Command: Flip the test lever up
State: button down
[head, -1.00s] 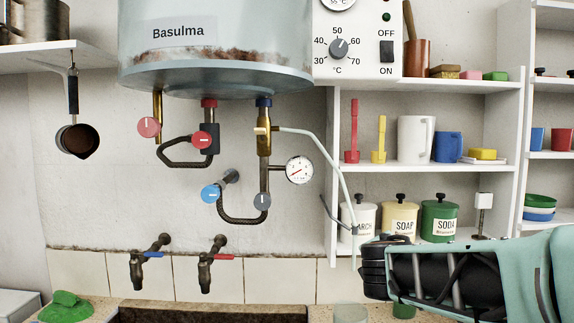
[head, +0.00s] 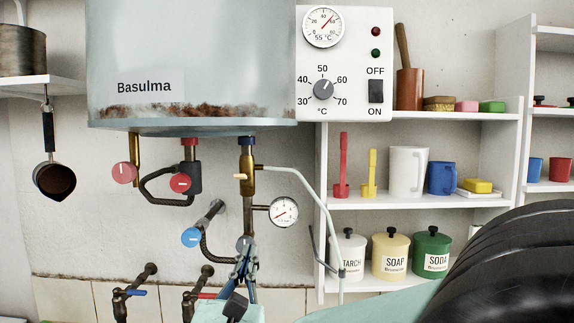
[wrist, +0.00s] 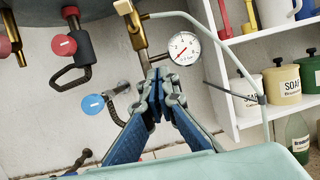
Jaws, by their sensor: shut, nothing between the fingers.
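The brass safety valve (head: 248,180) hangs under the boiler below a blue collar. A small cream test lever (head: 240,177) sticks out to its left, roughly level.
A pressure gauge (head: 284,212) sits right of the valve, and a pale drain tube (head: 310,192) curves down beyond it. A blue knob (head: 191,237) and red knobs (head: 181,184) are to the left. Shelves with jars (head: 391,255) stand right.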

aim_at(242, 178)
jog(key=s+a+r+n+t+y, duration=0.1)
jog(key=s+a+r+y, duration=0.1)
jog(key=s+r, duration=0.1)
jog(key=s+r+p+x, duration=0.1)
jog(key=p+x, duration=0.4)
jog(key=x, duration=0.7)
jog(key=shift+a+r, duration=0.2)
jog(key=shift+r, duration=0.75)
jog(key=shift+r, duration=0.1)
